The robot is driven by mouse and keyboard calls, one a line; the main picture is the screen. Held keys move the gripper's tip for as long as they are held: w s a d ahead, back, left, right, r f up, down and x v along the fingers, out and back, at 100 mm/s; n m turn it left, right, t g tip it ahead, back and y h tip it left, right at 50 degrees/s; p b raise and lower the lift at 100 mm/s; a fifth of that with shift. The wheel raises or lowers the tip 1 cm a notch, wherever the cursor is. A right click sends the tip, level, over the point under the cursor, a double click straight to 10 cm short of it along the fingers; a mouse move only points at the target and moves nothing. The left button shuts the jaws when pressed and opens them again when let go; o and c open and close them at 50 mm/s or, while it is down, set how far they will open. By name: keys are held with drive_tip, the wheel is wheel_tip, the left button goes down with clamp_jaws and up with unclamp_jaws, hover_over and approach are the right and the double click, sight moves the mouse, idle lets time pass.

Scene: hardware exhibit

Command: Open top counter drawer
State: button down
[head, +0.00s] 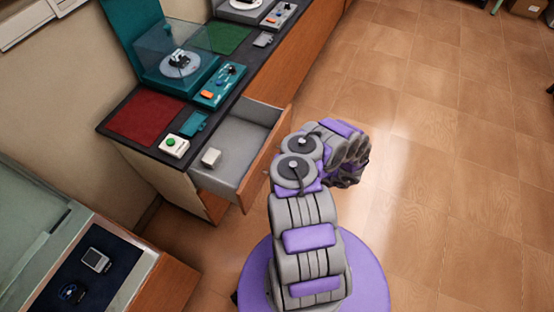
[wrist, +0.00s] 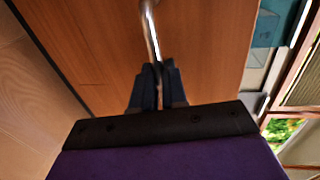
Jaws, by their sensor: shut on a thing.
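The top counter drawer (head: 236,150) is pulled out from the counter (head: 160,150) and shows its grey inside and wooden front. A small light block (head: 211,157) lies in it. In the wrist view, the wooden drawer front (wrist: 210,50) fills most of the picture, with a metal bar handle (wrist: 151,35) on it. My gripper (wrist: 159,80) has its dark fingers closed around the handle. In the head view my arm bends over beside the drawer front and hides the handle and the fingers.
On the counter are a teal device with a clear lid (head: 180,65), a control box (head: 220,84), a red mat (head: 146,117) and a white box with a green button (head: 174,146). A display case (head: 85,265) stands at lower left.

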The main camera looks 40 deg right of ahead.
drive_tip(key=shift+s+a+f, duration=0.1)
drive_tip(key=shift+s+f, duration=0.1)
drive_tip(key=shift+s, duration=0.05)
drive_tip(key=c, duration=1.6)
unclamp_jaws()
drive_tip(key=o, duration=0.4)
drive_tip(key=shift+w+r, duration=0.1)
drive_tip(key=shift+w, duration=0.05)
drive_tip(key=shift+o, duration=0.2)
drive_tip(key=p+v, duration=0.2)
drive_tip(key=v, duration=1.5)
